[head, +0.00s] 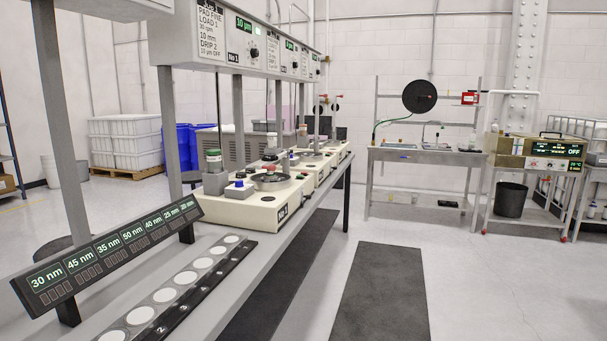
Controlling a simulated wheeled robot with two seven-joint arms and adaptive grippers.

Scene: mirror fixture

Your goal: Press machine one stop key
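Machine one is the nearest cream polishing machine (262,214) on the bench, with a "No 1" label on its front corner. A round plate (271,182) with a dark rim sits on its top. A small blue knob or button (239,183) sits on a grey box at its left side. Above it, the overhead panel (215,30) carries a "No 1" label, a small green display (243,24) and a dark dial (254,52). I cannot tell which part is the stop key at this size. Neither of my grippers is in view.
The long grey bench (225,262) holds a tilted display strip (110,255) and a row of white discs (187,278) in front of the machine. Dark mats (378,295) lie on open floor to the right.

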